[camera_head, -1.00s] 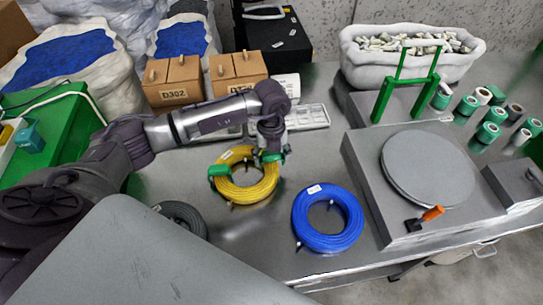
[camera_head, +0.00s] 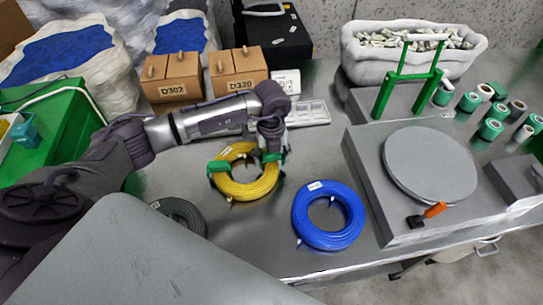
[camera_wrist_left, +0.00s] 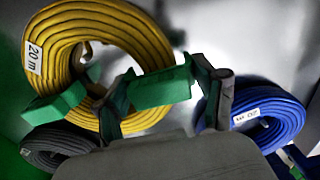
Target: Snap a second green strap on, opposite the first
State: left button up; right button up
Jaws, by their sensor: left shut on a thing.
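A yellow cable coil (camera_head: 247,189) lies flat on the grey table. One green strap (camera_head: 218,168) sits on its left side; it also shows in the left wrist view (camera_wrist_left: 52,106). My left gripper (camera_head: 271,158) is at the coil's right side, shut on a second green strap (camera_wrist_left: 160,87). In the left wrist view that strap lies between the two fingers, over the coil's edge. I cannot tell whether it is fully snapped around the coil. The yellow coil carries a white 20 m label (camera_wrist_left: 33,58). My right gripper is not in view.
A blue coil (camera_head: 328,238) lies to the right and a dark grey coil (camera_head: 182,217) to the lower left. A grey turntable box (camera_head: 400,220) with an orange-handled lever (camera_head: 427,214) stands further right.

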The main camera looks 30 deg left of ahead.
pick_arm(q)
jog(key=shift+f, duration=0.2)
jog(key=shift+f+b, duration=0.4)
jog(key=shift+b, duration=0.05)
dwell(0.5)
jog(key=o, duration=0.5)
jog(key=shift+c, duration=0.2)
jog(key=shift+o, duration=0.4)
jog(key=o, duration=0.3)
jog(key=shift+o, duration=0.2)
